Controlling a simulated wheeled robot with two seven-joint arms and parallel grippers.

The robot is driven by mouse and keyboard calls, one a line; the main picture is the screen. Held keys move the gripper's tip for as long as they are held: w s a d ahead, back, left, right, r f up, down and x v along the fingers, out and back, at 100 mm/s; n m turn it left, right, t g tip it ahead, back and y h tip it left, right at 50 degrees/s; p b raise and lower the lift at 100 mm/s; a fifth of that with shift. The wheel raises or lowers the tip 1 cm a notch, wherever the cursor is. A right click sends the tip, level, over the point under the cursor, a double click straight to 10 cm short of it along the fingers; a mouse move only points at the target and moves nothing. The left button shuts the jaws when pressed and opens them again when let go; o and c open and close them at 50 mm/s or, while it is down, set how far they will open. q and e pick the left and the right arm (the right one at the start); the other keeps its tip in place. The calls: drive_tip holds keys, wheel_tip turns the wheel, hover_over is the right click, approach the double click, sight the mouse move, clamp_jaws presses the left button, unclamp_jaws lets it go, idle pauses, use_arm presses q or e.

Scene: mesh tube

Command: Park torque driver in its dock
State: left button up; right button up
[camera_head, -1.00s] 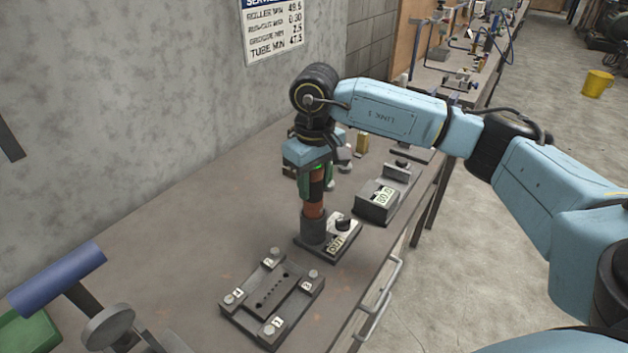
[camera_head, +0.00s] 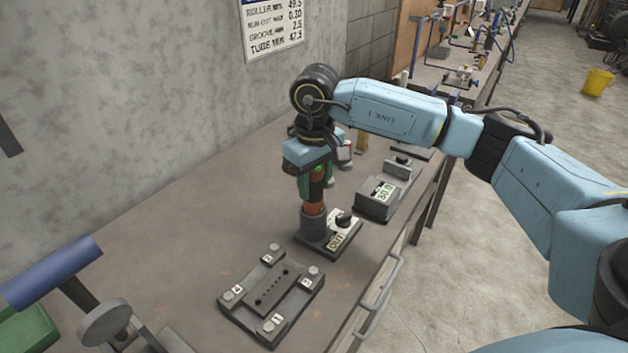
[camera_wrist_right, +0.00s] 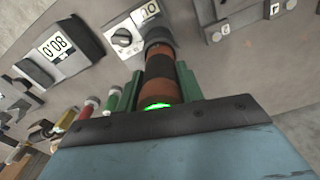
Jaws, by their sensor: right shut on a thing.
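The torque driver (camera_head: 315,194) is orange and black and stands upright, its lower end inside the dark round cup of the dock (camera_head: 313,236). My right gripper (camera_head: 313,187) comes down from above and its green fingers are shut on the driver's upper body. In the right wrist view the driver (camera_wrist_right: 159,68) runs from the green fingers into the dark collar of the dock (camera_wrist_right: 158,38), with a green light glowing at its near end. My left gripper is not in view.
A dark plate with numbered corner bolts (camera_head: 238,306) lies in front of the dock. A blue roller (camera_head: 52,273) and a green tray (camera_head: 28,333) are at left. The wall borders the bench.

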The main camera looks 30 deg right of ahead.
drive_tip(key=o, duration=1.4)
drive_tip(key=shift+f, duration=0.1)
drive_tip(key=shift+c, duration=0.2)
wheel_tip(320, 180, up, 14)
drive_tip(key=shift+s+f, duration=0.1)
drive_tip(key=shift+f, duration=0.1)
